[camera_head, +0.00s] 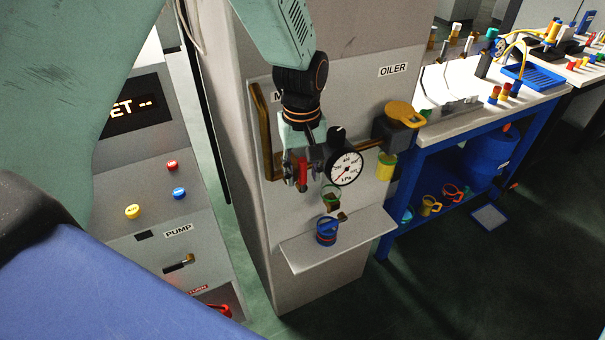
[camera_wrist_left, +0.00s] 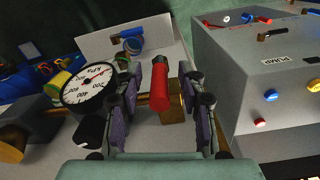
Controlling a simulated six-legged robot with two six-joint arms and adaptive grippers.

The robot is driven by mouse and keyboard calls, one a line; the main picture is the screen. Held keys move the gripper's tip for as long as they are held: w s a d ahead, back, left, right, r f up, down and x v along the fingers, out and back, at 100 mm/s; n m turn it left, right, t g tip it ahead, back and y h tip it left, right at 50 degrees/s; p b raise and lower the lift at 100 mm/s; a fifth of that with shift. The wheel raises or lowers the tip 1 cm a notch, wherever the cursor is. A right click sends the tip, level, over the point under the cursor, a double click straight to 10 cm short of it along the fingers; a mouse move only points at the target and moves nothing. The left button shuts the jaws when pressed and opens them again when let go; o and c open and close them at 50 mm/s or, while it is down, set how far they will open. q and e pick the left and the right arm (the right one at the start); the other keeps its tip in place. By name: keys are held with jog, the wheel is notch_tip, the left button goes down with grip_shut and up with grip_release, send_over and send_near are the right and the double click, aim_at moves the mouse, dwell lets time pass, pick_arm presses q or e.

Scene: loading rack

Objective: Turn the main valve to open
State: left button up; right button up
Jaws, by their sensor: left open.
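The main valve has a red lever handle (camera_head: 303,176) on brass pipework at the front of the grey oiler cabinet. In the left wrist view the red handle (camera_wrist_left: 159,88) lies between the two fingers of my left gripper (camera_wrist_left: 162,105), with a gap on each side. My left gripper (camera_head: 301,160) is open and reaches down to the valve from above; it partly hides the valve in the head view. A round white pressure gauge (camera_head: 345,168) sits just right of the valve; it also shows in the left wrist view (camera_wrist_left: 90,84). My right gripper is in neither view.
A blue cup (camera_head: 326,231) stands on the shelf (camera_head: 352,236) below the valve. A brass pipe (camera_head: 262,135) runs up the cabinet on the left. The pump panel (camera_head: 150,180) with coloured buttons stands left. A blue-framed bench (camera_head: 440,150) holding many items stands right.

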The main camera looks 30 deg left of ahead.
aim_at(302, 177)
pick_arm(q)
notch_tip(302, 177, down, 2)
jog(key=shift+w+a, duration=0.15)
jog(key=shift+w+a+f, duration=0.15)
jog(key=shift+w+f, duration=0.15)
jog(key=shift+f, duration=0.1)
jog(key=shift+s+r, duration=0.1)
jog(key=shift+s+d+r, duration=0.2)
jog(key=shift+s+d, duration=0.05)
jog(key=shift+c, duration=1.3)
jog(key=shift+w+a+f, duration=0.15)
jog(key=shift+w, duration=0.05)
jog(key=c, duration=0.5)
grip_shut()
